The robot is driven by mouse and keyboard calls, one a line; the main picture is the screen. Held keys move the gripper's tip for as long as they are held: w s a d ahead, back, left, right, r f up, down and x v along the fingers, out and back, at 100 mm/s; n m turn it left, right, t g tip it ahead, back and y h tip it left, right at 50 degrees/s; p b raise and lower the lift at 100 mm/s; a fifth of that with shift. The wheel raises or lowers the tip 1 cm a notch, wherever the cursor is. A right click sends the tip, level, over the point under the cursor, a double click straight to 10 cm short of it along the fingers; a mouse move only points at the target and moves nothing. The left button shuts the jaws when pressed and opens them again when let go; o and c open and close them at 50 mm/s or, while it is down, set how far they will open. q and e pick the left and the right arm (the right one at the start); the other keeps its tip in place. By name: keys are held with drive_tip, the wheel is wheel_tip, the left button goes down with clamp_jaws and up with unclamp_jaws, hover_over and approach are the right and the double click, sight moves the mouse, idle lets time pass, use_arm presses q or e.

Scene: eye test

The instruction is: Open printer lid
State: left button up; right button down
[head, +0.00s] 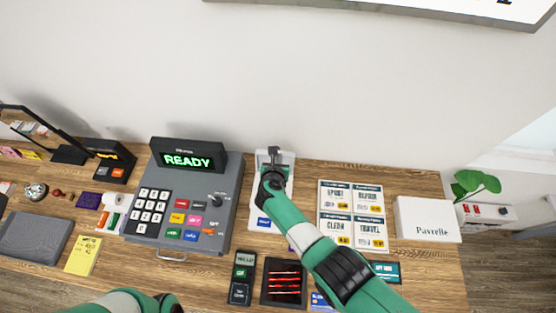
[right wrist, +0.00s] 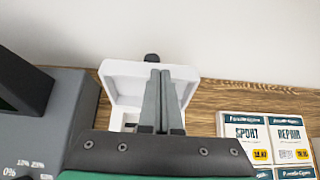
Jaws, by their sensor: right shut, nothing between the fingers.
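The white receipt printer (head: 257,212) stands on the wooden counter, right of the grey cash register. In the right wrist view its white lid (right wrist: 122,84) stands raised at the back, with its hollow inner side facing the camera. A dark piece (right wrist: 152,58) shows at the lid's top edge, behind the fingertips. My right gripper (head: 276,151) is shut and empty, over the printer's far end; its fingers (right wrist: 160,73) hide the middle of the lid. I cannot tell whether they touch it. My right forearm covers part of the printer. My left gripper is out of view.
The grey cash register (head: 229,180) with a green READY display (head: 188,160) stands close on the left. A price-card board (head: 353,250) and a white box (head: 427,218) lie to the right. A card terminal (head: 243,275) and a dark tray (head: 264,297) are in front.

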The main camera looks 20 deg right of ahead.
drive_tip(key=p+v, duration=0.8)
drive_tip(key=v, duration=0.3)
drive_tip(key=shift+s+r, duration=0.15)
drive_tip(key=shift+s, duration=0.05)
